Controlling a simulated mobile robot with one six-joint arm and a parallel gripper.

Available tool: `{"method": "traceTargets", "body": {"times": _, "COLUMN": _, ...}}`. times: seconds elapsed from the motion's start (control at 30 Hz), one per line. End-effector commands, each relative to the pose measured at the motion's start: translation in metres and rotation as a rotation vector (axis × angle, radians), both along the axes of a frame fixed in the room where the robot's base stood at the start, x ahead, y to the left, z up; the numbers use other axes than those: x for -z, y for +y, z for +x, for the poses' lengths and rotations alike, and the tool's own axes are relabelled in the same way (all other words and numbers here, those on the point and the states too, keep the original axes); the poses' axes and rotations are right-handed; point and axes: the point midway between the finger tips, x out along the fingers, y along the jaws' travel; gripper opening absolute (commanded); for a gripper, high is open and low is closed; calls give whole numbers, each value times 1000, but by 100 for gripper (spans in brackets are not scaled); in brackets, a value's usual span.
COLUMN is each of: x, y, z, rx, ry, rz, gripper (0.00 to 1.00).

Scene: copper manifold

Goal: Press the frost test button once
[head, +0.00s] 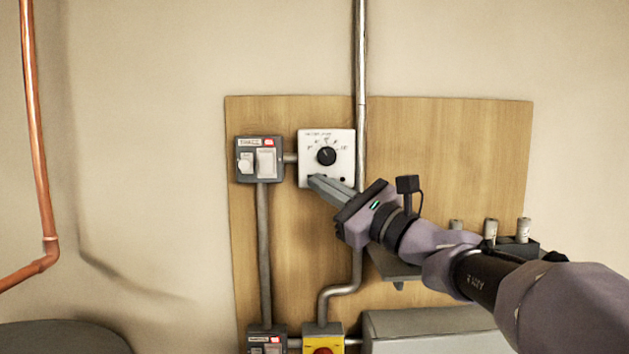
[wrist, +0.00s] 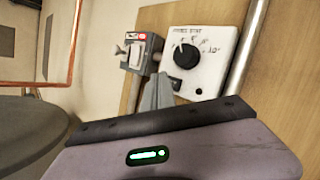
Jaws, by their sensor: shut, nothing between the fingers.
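The white frost stat box (head: 340,139) is on the wooden board, with a black dial (head: 326,156) at its middle. The box also shows in the wrist view (wrist: 222,42), with its dial (wrist: 185,54). A small dark round spot (head: 342,180) is at the box's lower right. A dark piece (wrist: 177,84) shows at its lower left, close beside my fingertips. I cannot tell for sure which one is the test button. My gripper (head: 313,181) is shut and empty, its tips in front of the box's lower left edge. Whether they touch is unclear; the fingers (wrist: 161,78) partly hide that corner.
A grey switch box (head: 246,177) is left of the frost stat, joined by a short conduit. A steel pipe (head: 361,70) runs down just right of it. Below are a yellow box with a red button (head: 323,350) and another grey switch (head: 267,330). A copper pipe (head: 37,130) is far left.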

Motion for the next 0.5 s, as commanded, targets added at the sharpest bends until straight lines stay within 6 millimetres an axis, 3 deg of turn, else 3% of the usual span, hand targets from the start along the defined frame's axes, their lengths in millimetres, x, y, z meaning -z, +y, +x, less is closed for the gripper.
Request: {"method": "traceTargets", "body": {"times": 0.5, "x": 0, "y": 0, "z": 5, "rx": 0, "ry": 0, "rz": 0, "gripper": 0}}
